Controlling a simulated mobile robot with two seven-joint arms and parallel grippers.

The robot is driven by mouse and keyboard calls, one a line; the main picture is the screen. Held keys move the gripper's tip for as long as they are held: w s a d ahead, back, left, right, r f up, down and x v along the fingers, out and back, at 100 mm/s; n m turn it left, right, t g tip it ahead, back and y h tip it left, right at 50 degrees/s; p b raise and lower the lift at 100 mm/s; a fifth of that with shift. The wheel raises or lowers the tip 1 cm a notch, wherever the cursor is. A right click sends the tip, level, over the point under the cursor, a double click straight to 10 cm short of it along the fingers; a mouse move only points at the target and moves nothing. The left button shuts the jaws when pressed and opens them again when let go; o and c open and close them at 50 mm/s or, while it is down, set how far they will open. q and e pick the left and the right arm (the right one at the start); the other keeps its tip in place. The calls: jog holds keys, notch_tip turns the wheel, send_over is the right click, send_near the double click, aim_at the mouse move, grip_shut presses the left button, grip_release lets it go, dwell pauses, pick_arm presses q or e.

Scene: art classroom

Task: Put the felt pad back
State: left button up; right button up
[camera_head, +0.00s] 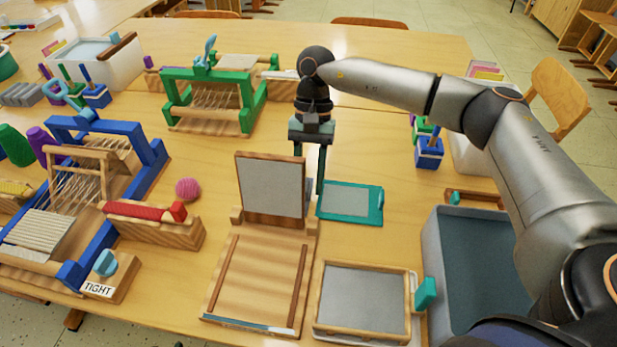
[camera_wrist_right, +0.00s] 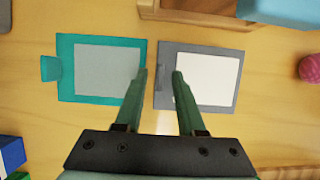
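Several flat pieces could be the felt pad; I cannot tell which one it is. A teal frame with a grey panel (camera_head: 347,203) lies flat on the table in the head view. In the right wrist view the teal frame (camera_wrist_right: 66,70) is on the left, beside a grey board with a white panel (camera_wrist_right: 172,97). In the head view that board is hidden behind a raised grey panel in a wooden frame (camera_head: 271,188). My right gripper (camera_head: 309,180) points down with its fingers apart and nothing between them. Its fingertips (camera_wrist_right: 158,72) show over the gap between teal frame and grey board.
A hinged wooden base (camera_head: 255,280) stands in front. A wood-framed grey screen (camera_head: 362,300) with a teal tab lies beside it, next to a grey-blue tub (camera_head: 440,260). A pink yarn ball (camera_head: 187,189) and blue loom (camera_head: 150,150) are left; a green loom (camera_head: 245,115) is behind.

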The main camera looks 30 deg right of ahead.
jog(key=p+v, duration=0.1)
jog(key=v, duration=0.5)
jog(key=shift+r, duration=0.1)
pick_arm(q)
jog(key=s+f+g, duration=0.2)
jog(key=shift+s+d+f+p, duration=0.15)
jog(key=shift+s+f+p, duration=0.1)
jog(key=shift+s+p, duration=0.1)
pick_arm(e)
jog(key=v, duration=0.6)
jog(key=shift+s, duration=0.1)
